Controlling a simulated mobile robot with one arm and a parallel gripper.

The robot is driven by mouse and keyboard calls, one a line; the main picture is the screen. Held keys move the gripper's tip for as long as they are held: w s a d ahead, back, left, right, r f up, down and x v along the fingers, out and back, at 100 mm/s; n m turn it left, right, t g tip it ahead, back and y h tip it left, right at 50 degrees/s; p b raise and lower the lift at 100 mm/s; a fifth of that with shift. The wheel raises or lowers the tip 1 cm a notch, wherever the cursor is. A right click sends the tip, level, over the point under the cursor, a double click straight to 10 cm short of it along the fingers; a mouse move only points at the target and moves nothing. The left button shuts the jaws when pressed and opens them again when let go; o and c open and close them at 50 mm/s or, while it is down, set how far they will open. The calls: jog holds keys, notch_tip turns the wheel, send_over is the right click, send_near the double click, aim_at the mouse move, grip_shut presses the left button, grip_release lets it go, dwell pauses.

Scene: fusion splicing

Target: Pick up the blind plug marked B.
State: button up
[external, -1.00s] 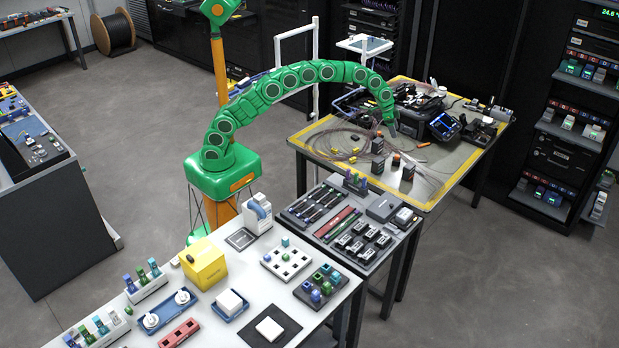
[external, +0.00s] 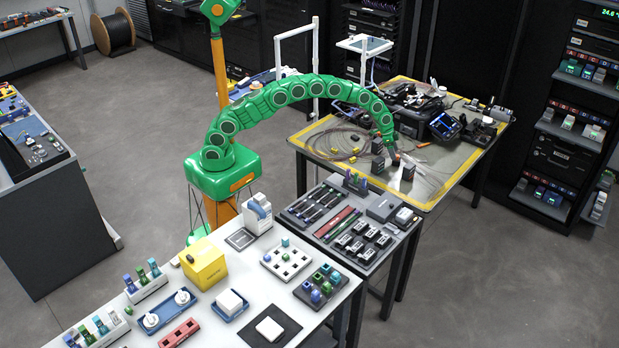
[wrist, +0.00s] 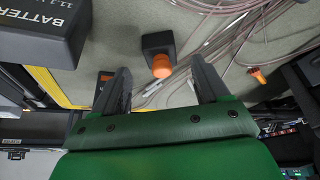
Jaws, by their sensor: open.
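My gripper (external: 394,160) is over the workbench mat at the back right, among several small dark blocks. In the wrist view my gripper (wrist: 160,80) is open, with its two dark fingers apart. A dark block with an orange round knob (wrist: 161,66) shows between and just beyond the fingertips, and nothing is gripped. A loose orange piece (wrist: 258,76) lies to the right; it also shows in the external view (external: 423,144). No letter B is readable on any of these pieces, so I cannot tell which is the blind plug marked B.
A dark box lettered BATTERY (wrist: 40,28) stands close at the upper left in the wrist view. A dark block (external: 407,172) stands right of my gripper, another (external: 377,165) left of it. Loose thin cables (external: 340,142) coil across the mat.

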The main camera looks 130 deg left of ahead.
jog(key=shift+x, duration=2.3)
jog(key=shift+s, duration=0.15)
jog(key=c, duration=1.2)
jog(key=shift+c, duration=0.2)
jog(key=shift+r, duration=1.65)
jog(key=s+d+r, duration=0.9)
jog(key=d, duration=0.1)
jog(key=shift+s+r, duration=0.25)
jog(key=shift+r, duration=0.1)
